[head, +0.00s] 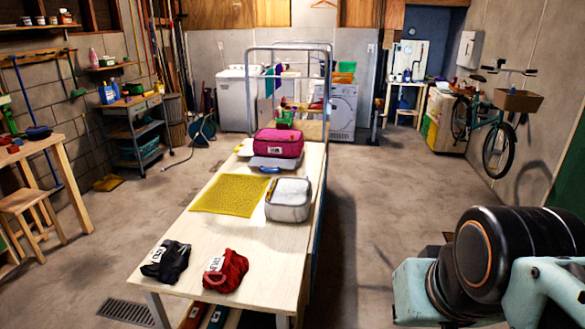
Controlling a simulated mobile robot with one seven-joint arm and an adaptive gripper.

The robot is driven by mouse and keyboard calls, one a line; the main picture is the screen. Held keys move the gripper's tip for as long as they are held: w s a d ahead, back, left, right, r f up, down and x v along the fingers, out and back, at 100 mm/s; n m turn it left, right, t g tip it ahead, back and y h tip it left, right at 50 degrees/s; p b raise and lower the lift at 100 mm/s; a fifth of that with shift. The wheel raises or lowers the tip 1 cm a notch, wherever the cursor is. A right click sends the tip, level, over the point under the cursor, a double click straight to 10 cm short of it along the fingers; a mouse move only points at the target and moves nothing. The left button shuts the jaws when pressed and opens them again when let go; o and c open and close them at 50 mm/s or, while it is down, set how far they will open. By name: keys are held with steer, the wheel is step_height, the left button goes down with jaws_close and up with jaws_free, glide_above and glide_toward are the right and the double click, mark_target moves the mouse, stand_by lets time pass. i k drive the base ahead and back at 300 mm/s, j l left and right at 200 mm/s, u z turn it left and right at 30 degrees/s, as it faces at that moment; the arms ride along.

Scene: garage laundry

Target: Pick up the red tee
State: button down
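The red tee (225,270) lies crumpled on the near end of the long light wood table (190,229), with a white printed label on it. A black crumpled garment (166,261) with a white print lies to its left, a short gap away. My arm shows at the lower right, to the right of the table and apart from the tee. My gripper is not in view.
A yellow mat (231,195), a grey case (289,199) and a pink bag (278,143) are farther back on the table. A metal rack (290,62) stands behind it. Open concrete floor (385,200) lies right of the table. A bicycle (487,120) hangs on the right wall.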

mark_target(224, 273)
steer(key=i+l+u, duration=0.15)
steer(key=i, duration=0.45)
steer(key=i+l+u, duration=0.15)
steer(key=i, duration=0.4)
steer(key=u, duration=1.2)
